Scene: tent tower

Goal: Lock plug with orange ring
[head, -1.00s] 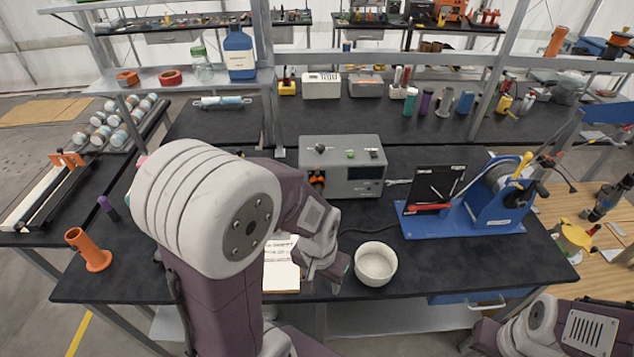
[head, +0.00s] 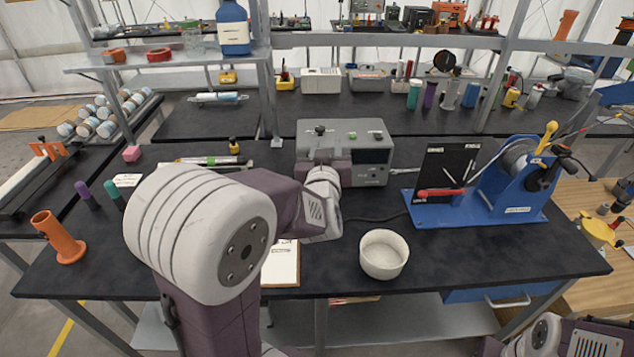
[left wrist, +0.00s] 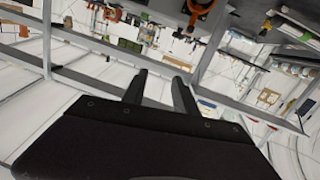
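The grey box (head: 374,165) stands on the black bench, with small knobs on top and a dark display on its front. My left arm reaches over the bench, and my left gripper (head: 326,160) is in front of the lower left of the box's face. There it hides the plug with the orange ring. In the left wrist view the two dark fingers of my left gripper (left wrist: 159,84) stand apart with nothing between them. An orange part shows at that view's top edge; I cannot tell whether it is the ring. My right gripper is out of view; only part of that arm shows, lower right.
A white bowl (head: 384,254) and a paper (head: 283,264) lie in front of the box. A blue winding rig (head: 480,209) with a black panel stands to the right. An orange flanged tube (head: 60,238) stands at left. Bare bench lies right of the bowl.

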